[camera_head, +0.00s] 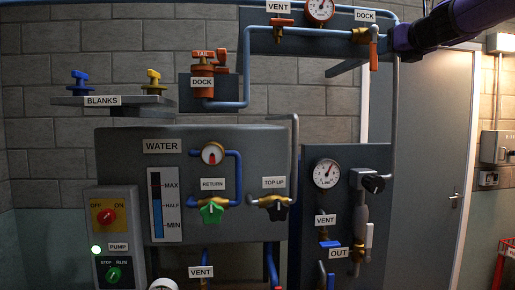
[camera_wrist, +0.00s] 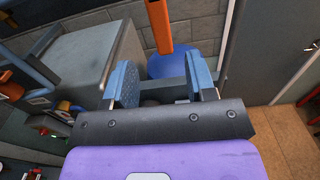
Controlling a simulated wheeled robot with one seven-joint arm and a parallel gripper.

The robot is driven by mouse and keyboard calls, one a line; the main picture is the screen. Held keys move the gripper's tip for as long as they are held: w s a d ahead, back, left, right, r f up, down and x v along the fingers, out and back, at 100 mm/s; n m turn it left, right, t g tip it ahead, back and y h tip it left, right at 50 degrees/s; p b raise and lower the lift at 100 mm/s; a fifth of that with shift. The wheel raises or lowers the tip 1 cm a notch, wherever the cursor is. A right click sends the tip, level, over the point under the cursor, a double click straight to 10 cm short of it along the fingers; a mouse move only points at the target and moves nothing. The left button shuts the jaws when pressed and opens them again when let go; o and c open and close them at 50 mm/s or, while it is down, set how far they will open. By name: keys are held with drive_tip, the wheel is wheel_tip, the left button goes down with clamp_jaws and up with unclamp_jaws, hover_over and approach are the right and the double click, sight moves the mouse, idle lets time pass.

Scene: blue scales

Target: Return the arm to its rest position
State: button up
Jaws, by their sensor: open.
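My gripper (camera_wrist: 163,80) is open in the wrist view, its two blue-padded fingers apart with nothing held between them. An orange lever (camera_wrist: 159,26) shows just beyond the gap between the fingers; I cannot tell whether anything touches it. In the head view my purple arm comes in from the top right. My gripper (camera_head: 390,42) ends close to the orange-handled dock valve (camera_head: 374,50) on the upper pipe. The fingertips are hard to make out there.
The upper pipe carries a vent valve (camera_head: 281,22) and a gauge (camera_head: 320,8) left of my gripper. The water panel (camera_head: 120,160) stands lower left, with a gauge panel (camera_head: 345,215) beside it. A grey door (camera_head: 430,150) is behind. Open floor (camera_wrist: 295,130) shows right in the wrist view.

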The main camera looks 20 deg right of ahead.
drive_tip(key=shift+a, duration=0.1)
drive_tip(key=s+a+f+n+g+y, duration=0.3)
drive_tip(key=a+f+n, duration=0.7)
drive_tip(key=n, duration=0.1)
drive_tip(key=s+a+f+n+g+y, duration=0.2)
drive_tip(key=a+f+n+g+y, duration=0.1)
drive_tip(key=a+f+n, duration=0.65)
drive_tip(key=s+a+f+n+g+h, duration=0.1)
drive_tip(key=s+a+f+n+g, duration=0.1)
drive_tip(key=s+f+n, duration=0.5)
drive_tip(key=s+a+f+n+g+h, duration=0.1)
drive_tip(key=s+a+f+n+g, duration=0.2)
drive_tip(key=s+f+n, duration=0.4)
wheel_tip(320, 180, down, 5)
drive_tip(key=n+g, duration=0.1)
drive_tip(key=n, duration=0.3)
